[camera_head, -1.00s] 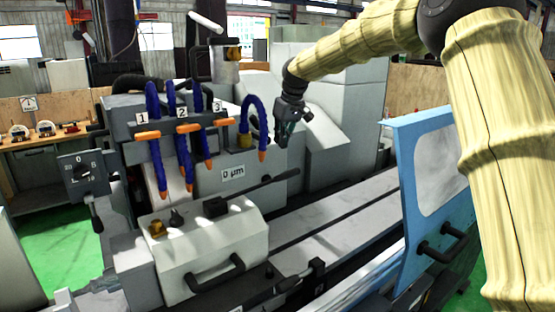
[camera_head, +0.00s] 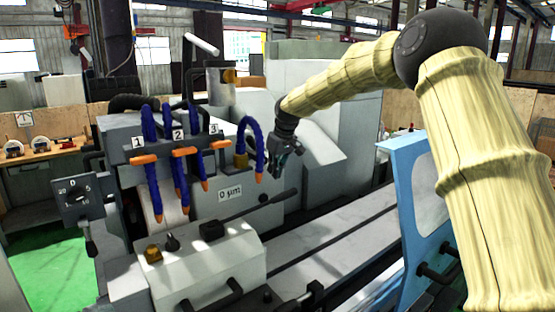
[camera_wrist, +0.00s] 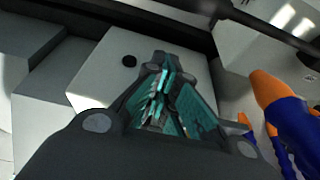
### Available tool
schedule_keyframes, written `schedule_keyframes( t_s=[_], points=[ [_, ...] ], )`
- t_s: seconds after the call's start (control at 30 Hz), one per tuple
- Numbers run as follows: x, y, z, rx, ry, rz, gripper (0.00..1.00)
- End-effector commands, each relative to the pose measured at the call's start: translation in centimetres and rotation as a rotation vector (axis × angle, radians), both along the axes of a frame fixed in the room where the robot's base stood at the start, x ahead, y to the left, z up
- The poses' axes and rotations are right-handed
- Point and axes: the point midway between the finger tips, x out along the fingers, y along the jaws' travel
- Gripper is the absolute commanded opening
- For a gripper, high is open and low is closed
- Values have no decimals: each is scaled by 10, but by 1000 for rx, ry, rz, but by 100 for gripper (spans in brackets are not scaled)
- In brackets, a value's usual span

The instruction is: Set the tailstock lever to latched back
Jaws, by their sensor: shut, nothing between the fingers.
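A dark lever (camera_head: 262,205) with a thick black grip, which I take to be the tailstock lever, rises to the right from a black block (camera_head: 212,230) on the grey housing. In the wrist view a dark rod (camera_wrist: 262,24) crosses the top right, probably this lever. My gripper (camera_head: 276,175) is shut and empty. It points down, just above and slightly left of the lever's grip end in the head view. They look apart, though depth is hard to judge. In the wrist view the closed fingers (camera_wrist: 155,112) are in the middle over a pale grey surface.
Blue coolant hoses with orange nozzles hang left of my gripper; one nozzle (camera_wrist: 265,90) is close beside the fingers in the wrist view. A "0 µm" label (camera_head: 230,192) is behind the lever. A blue door (camera_head: 405,190) stands at right. The flat ways (camera_head: 330,230) are clear.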

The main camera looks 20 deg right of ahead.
Motion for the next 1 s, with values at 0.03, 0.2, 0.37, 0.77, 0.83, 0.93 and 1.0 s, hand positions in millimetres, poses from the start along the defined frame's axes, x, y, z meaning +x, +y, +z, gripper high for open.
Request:
schedule_keyframes(
  t_s=[0.03, 0.2, 0.37, 0.77, 0.83, 0.93, 1.0],
  points=[
    [2, 1, -5, 0, 2, 0, 0],
    [10, 4, -27, 1, 1, -1, 0],
    [15, 6, -44, 0, 2, 0, 0],
    [-18, -6, -43, 1, 1, 0, 0],
    [-21, -7, -43, 0, 1, 0, 0],
    [-23, -8, -44, 0, 0, 0, 0],
    [-23, -8, -44, 0, 0, 0, 0]
  ],
)
